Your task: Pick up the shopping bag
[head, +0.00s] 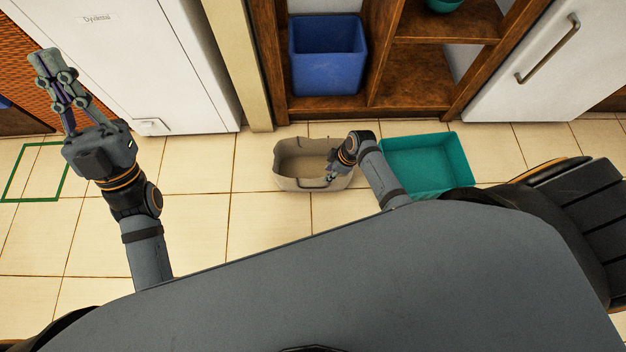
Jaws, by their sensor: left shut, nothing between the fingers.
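The shopping bag (290,183) looks like a beige-grey open-topped bag with a handle at its front side. It stands upright on the tiled floor near the middle of the head view, and its inside looks empty. My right gripper (332,174) is over the bag's right end, close to its rim. Its fingers are small and partly hidden, so I cannot tell whether they touch or grip the bag. My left gripper (52,70) is shut and empty, raised at the upper left, well away from the bag.
A teal crate (462,170) stands on the floor right of the bag. Behind is a brown wooden shelf (420,92) holding a blue bin (328,60). White cabinets flank the shelf. A green outlined square (65,172) marks the floor at left. Floor left of the bag is clear.

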